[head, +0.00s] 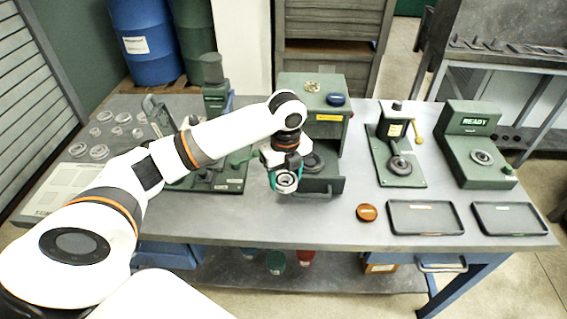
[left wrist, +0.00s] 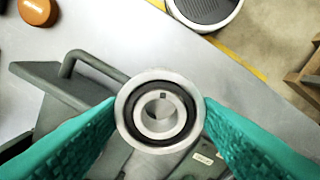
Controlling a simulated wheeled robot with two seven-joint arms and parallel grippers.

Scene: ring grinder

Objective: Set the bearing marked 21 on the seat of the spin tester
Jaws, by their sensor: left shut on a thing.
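My left gripper (head: 286,180) is shut on a bearing (head: 285,182) and holds it above the front of the bench, before the green machine in the middle. In the left wrist view the bearing (left wrist: 160,88) sits between the two teal fingers, its face toward the camera, with a dark ring between its metal rings. A small dark mark shows on it, but I cannot read a number. A green device with a "READY" display (head: 476,135), apparently the spin tester, stands at the right, with a round seat (head: 482,157) on its top. My right gripper is out of view.
Two dark trays (head: 427,232) (head: 510,232) and an orange puck (head: 367,212) lie along the front right. Several loose rings (head: 104,116) lie at the far left. An open drawer (head: 318,190) juts out beside the gripper.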

